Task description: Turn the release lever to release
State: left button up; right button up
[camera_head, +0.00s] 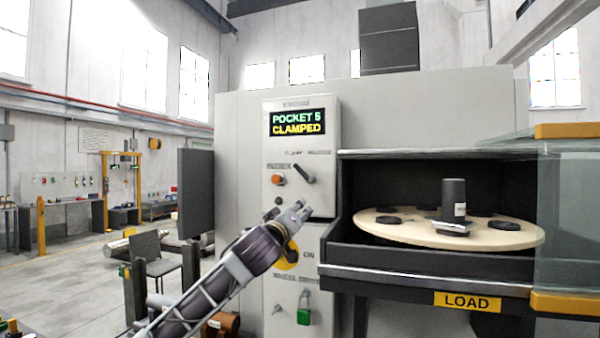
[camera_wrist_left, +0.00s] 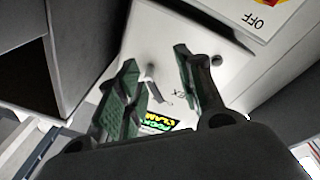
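The release lever (camera_head: 303,173) is a small black handle on the grey control panel, under a label that seems to read clamp and release. It slants toward the upper left. My left gripper (camera_head: 297,209) is just below the lever, in front of the panel. In the left wrist view, the left gripper (camera_wrist_left: 156,58) has its green-padded fingers wide apart. What seems to be the lever (camera_wrist_left: 153,78) shows in the gap between them, apart from both fingers. The display (camera_head: 297,122) reads POCKET 5 CLAMPED. My right gripper is in neither view.
An orange button (camera_head: 278,180) sits left of the lever. A yellow switch (camera_head: 287,257) marked ON and a green padlock (camera_head: 304,312) are below. To the right, a round turntable (camera_head: 390,233) holds a dark cylinder (camera_head: 454,197), beside a glass guard (camera_head: 567,215).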

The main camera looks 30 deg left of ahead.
pick_arm(q)
jog(key=n+t+y, duration=0.1)
jog(key=n, duration=0.1)
send_near(299, 171)
jog(key=s, duration=0.3)
jog(key=shift+w+d+f, duration=0.2)
jog(key=shift+d+f, duration=0.15)
jog(key=shift+f, duration=0.2)
jog(key=shift+w+r, duration=0.1)
jog(key=shift+w, duration=0.05)
jog(key=p+x, duration=0.2)
jog(key=x, duration=0.3)
jog(key=p+x, duration=0.2)
jog(key=x, duration=0.3)
jog(key=shift+r+p, duration=0.25)
jog(key=shift+p, duration=0.15)
jog(key=shift+p+x, duration=0.7)
jog(key=shift+x, duration=0.9)
jog(key=shift+w+a, duration=0.1)
jog(key=shift+f, duration=0.1)
grip_shut()
